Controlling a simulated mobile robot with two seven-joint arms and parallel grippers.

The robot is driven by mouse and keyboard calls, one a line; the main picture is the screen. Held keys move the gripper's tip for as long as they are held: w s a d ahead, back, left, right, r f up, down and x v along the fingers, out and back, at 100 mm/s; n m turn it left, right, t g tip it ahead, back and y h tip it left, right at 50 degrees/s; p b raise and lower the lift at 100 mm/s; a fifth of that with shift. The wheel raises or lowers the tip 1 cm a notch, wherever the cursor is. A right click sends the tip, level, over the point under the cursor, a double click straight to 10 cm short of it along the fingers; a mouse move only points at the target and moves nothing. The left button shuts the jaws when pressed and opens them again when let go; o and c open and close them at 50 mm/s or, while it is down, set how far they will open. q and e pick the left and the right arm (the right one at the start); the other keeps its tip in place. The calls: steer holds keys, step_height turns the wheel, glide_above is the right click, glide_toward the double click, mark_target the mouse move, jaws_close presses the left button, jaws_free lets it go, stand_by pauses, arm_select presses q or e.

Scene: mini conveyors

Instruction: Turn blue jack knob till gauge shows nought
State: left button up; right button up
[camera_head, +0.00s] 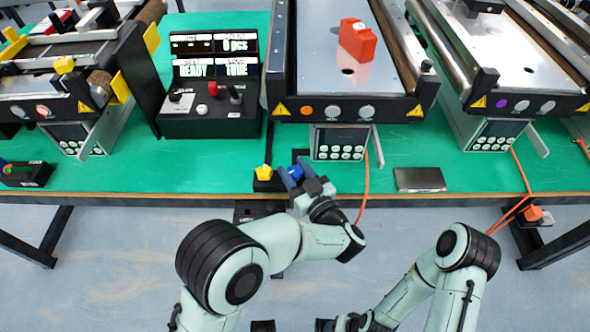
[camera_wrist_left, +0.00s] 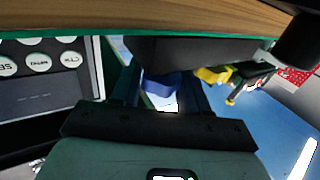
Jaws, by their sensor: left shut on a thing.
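The blue jack knob (camera_head: 295,173) is at the table's front edge, below the middle conveyor. My left gripper (camera_head: 299,175) is shut on it from the front. In the left wrist view the blue knob (camera_wrist_left: 160,86) shows between the two dark fingers of the left gripper (camera_wrist_left: 165,92). A yellow knob (camera_head: 263,172) stands just left of it; it also shows in the wrist view (camera_wrist_left: 213,75). I cannot make out a gauge reading. My right arm hangs low at the bottom right, and its fingers are not clear.
The middle conveyor (camera_head: 322,75) carries a red block (camera_head: 357,40). A keypad panel (camera_head: 340,143) is under it. An orange cable (camera_head: 366,190) hangs close to my left wrist. A flat grey plate (camera_head: 420,179) lies to the right. A display box (camera_head: 210,125) stands at left.

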arm_select(q)
steer(key=o, duration=1)
arm_select(e)
steer(key=shift+w, duration=0.1)
arm_select(q)
steer(key=p+v, duration=0.1)
steer(key=v, duration=1.2)
steer(key=shift+s, duration=0.1)
arm_select(e)
steer(key=shift+s+a+r+g, duration=0.3)
steer(key=shift+s+r, duration=0.35)
steer(key=shift+s, duration=0.15)
arm_select(q)
steer(key=shift+d, duration=0.1)
